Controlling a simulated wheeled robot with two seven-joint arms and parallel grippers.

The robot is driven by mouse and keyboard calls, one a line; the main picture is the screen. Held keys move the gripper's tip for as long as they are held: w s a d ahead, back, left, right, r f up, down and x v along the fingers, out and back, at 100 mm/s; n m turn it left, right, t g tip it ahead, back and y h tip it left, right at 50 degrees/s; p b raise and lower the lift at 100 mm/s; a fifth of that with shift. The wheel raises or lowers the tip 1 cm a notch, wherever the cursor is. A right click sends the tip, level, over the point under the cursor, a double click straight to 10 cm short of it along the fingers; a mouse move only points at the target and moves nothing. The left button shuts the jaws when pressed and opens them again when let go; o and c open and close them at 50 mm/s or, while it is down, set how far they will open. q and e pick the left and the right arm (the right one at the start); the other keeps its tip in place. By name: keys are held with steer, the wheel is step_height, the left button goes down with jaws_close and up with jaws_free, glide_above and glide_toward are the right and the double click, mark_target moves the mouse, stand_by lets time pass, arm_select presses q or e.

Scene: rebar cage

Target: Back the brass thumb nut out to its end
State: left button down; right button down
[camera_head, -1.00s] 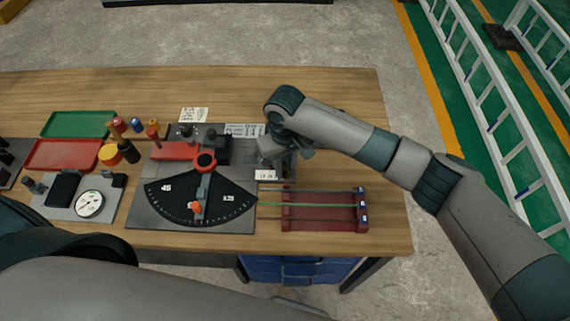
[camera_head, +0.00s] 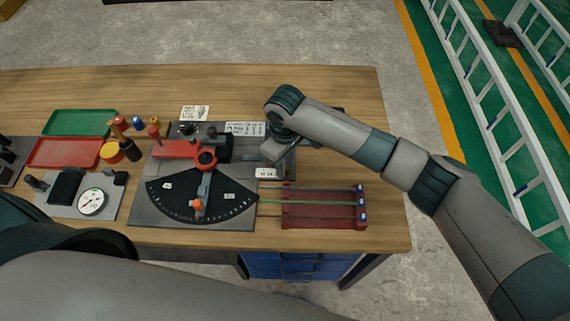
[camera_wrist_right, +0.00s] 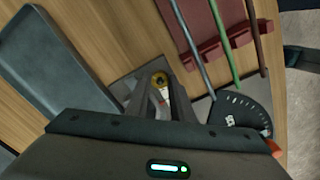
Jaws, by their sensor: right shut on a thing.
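The brass thumb nut (camera_wrist_right: 160,79) shows in the right wrist view as a small yellow round piece with a dark centre, at the fingertips. My right gripper (camera_wrist_right: 158,91) is shut on it, with one finger on each side. In the head view my right gripper (camera_head: 268,156) points down at the right end of the grey bench fixture (camera_head: 150,212), and the nut is hidden there. A scale with red marks shows between the fingers in the wrist view. My left gripper is out of view.
A black fan-shaped dial (camera_head: 228,199) with an orange-tipped lever lies left of the gripper. A dark red rack (camera_head: 325,220) holding coloured rods is just in front. Red (camera_head: 65,153) and green trays lie far left.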

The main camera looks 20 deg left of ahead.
steer(key=c, duration=1.5)
jaws_free()
steer(key=shift+c, duration=0.2)
steer(key=shift+r, duration=0.1)
step_height(320, 180, up, 17)
steer(key=b, duration=0.4)
steer(key=shift+r+b, duration=0.2)
steer(key=shift+b, duration=0.2)
